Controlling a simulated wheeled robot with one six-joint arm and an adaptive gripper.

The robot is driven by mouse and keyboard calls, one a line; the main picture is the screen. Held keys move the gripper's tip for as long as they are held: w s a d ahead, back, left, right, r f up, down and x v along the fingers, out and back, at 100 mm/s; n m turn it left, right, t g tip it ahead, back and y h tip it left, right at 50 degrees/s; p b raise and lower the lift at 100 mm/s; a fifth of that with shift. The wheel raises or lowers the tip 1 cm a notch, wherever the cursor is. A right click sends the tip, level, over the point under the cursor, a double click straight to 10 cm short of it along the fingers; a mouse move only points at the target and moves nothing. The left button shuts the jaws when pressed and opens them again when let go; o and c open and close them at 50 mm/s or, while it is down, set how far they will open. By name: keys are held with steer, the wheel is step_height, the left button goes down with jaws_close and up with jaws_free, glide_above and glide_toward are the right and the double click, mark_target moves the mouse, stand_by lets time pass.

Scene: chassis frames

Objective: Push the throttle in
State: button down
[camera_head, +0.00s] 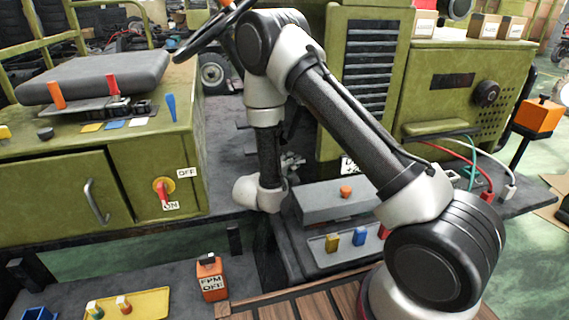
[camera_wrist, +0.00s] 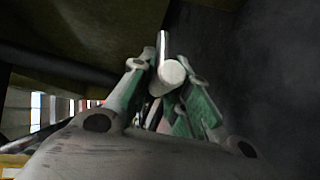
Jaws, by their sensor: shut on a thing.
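In the wrist view my gripper (camera_wrist: 164,88) has its two green-grey fingers on either side of a pale cylindrical knob (camera_wrist: 171,73). A thin metal rod shows just above the knob. I take the knob to be the throttle, but no label shows on it. The fingers are shut on it. In the head view my gripper (camera_head: 292,163) is mostly hidden behind my arm, beside the dark floor panel. The knob cannot be made out there, so how far it sticks out cannot be told.
A green console (camera_head: 90,160) with levers and an ON/OFF switch (camera_head: 163,190) stands left. A grey box with an orange button (camera_head: 346,191) lies below my arm. A louvred green housing (camera_head: 372,60) stands behind. An orange RPM box (camera_head: 211,277) and yellow tray (camera_head: 130,304) are in front.

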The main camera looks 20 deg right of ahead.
steer(key=shift+d, duration=0.2)
steer(key=c, duration=1.3)
jaws_free()
steer(key=shift+d, duration=0.1)
steer(key=shift+c, duration=0.2)
